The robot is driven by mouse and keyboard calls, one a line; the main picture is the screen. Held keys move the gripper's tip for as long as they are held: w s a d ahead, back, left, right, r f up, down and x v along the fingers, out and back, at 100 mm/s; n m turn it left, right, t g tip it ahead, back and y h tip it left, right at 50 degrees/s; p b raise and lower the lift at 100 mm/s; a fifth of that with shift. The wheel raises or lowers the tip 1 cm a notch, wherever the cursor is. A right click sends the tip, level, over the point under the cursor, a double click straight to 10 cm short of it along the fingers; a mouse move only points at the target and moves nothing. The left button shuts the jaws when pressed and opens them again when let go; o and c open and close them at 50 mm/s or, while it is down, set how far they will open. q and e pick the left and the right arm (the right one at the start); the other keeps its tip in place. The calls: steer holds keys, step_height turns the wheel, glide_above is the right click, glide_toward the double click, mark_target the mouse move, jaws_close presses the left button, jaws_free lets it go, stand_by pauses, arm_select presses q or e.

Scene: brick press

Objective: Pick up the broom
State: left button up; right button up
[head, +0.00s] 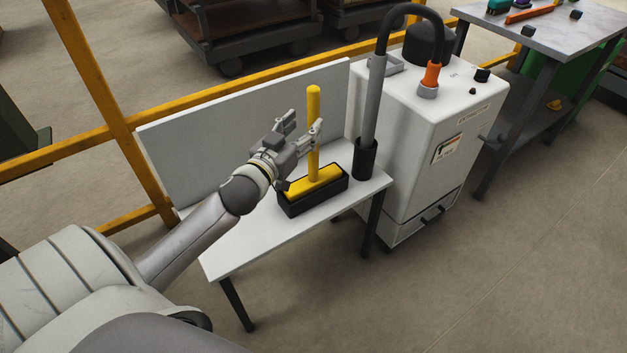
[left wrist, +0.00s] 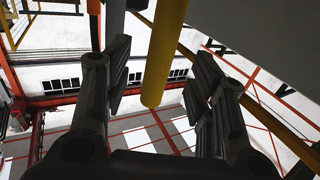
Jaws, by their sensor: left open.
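The broom has a yellow upright handle (head: 313,110) and a wide yellow head (head: 303,186). It stands in a black tray-like holder (head: 318,197) on a small white table (head: 243,245). My left gripper (head: 302,125) is at the upper part of the handle, with its fingers pointing toward it. In the left wrist view the handle (left wrist: 165,50) shows between the two open fingers (left wrist: 163,75), with space on both sides and no visible grip. The broom head is out of that view. My right gripper is not in view.
A white panel (head: 245,130) backs the table. A dark holder (head: 365,160) with a grey hose nozzle stands right of the broom. A white machine (head: 425,140) is beyond it. Yellow rails (head: 90,145) run behind. The table's front left is clear.

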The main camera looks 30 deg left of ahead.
mark_target(310, 118)
arm_select(q)
steer(key=shift+w+a, duration=0.15)
steer(key=shift+w, duration=0.95)
steer(key=shift+w+a, duration=0.1)
steer(key=shift+w, duration=0.95)
steer(key=shift+w+b, duration=0.3)
steer(key=shift+w, duration=0.4)
steer(key=c, duration=1.1)
steer(key=shift+r, duration=0.2)
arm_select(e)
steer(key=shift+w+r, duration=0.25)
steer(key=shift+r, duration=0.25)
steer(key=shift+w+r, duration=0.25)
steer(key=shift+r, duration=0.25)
